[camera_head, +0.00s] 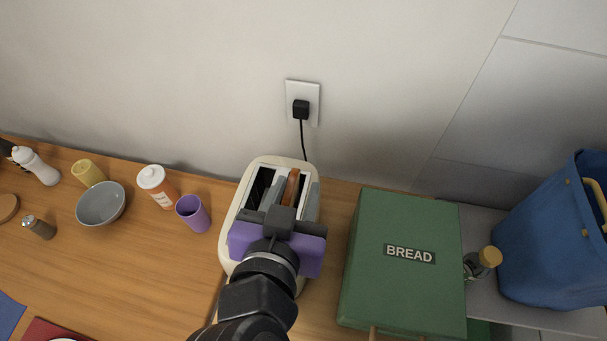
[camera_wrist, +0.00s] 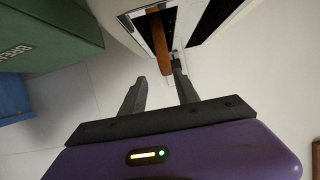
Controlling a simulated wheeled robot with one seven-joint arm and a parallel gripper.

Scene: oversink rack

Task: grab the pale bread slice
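One bread slice (camera_head: 291,187) stands on edge in the right slot of the cream toaster (camera_head: 234,213). Its visible edge looks orange-brown rather than pale. It also shows in the wrist view (camera_wrist: 158,42) as a brown strip in a dark slot. The toaster's left slot looks dark and empty. My gripper (camera_wrist: 158,72) is open, its two dark fingers apart with nothing held. The fingertips are close to the slice's near end, which lies roughly between them in the wrist view; I cannot tell whether they touch it. In the head view my purple gripper body hides the toaster's front part.
A green bread box (camera_head: 378,270) stands right of the toaster. The toaster's cord runs to a wall outlet (camera_head: 302,103) behind.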

